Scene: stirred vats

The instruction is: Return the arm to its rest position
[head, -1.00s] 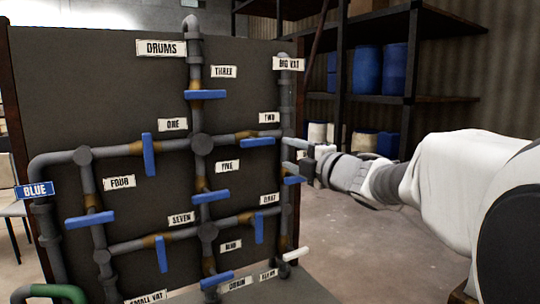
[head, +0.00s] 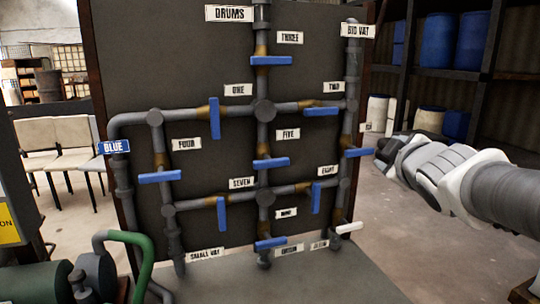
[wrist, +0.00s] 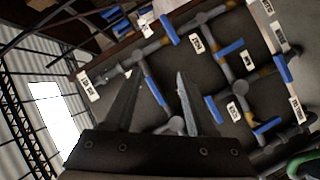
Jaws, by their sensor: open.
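My gripper (head: 384,150) is to the right of the pipe board (head: 210,60) in the head view, close to the blue lever at the board's right edge (head: 358,153). I cannot tell from this view whether it touches the lever. In the wrist view both dark fingers (wrist: 152,102) stand apart with nothing between them, facing the board, which appears tilted. My arm (head: 450,178) reaches in from the right side of the head view.
The board carries grey pipes with several blue levers and one white lever (head: 349,228). Dark shelves with blue drums (head: 437,40) stand behind at right. Green machinery (head: 40,280) is at lower left, chairs (head: 60,140) behind it. Floor (head: 420,240) at right looks clear.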

